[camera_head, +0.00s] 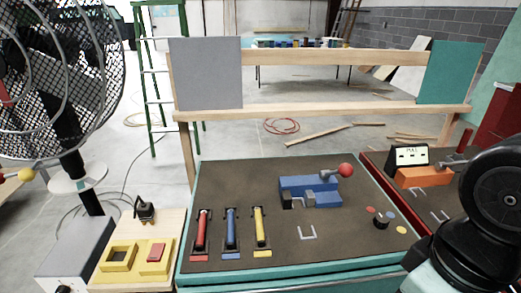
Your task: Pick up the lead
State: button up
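What looks like the lead is a black plug (145,208) at the back of a wooden board (130,277) at the lower left. A thin dark cable runs on the floor behind it; I cannot tell whether it joins the plug. My gripper is not in view. Only a dark rounded part that looks like my arm shows at the lower right, far from the plug.
Yellow blocks (118,257) sit on the board before the plug. A large fan (60,75) stands at left. A teal bench (290,276) holds red, blue and yellow levers and a blue vise (309,189). A red bench is at right.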

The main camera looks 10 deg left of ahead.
aim_at(201, 233)
jog(key=u, duration=1.2)
jog(key=i+j+z, duration=0.3)
jog(key=j, duration=0.25)
jog(key=i+j+z, duration=0.15)
jog(key=j, duration=0.15)
jog(key=i+j+z, duration=0.2)
jog(key=k+j, duration=0.1)
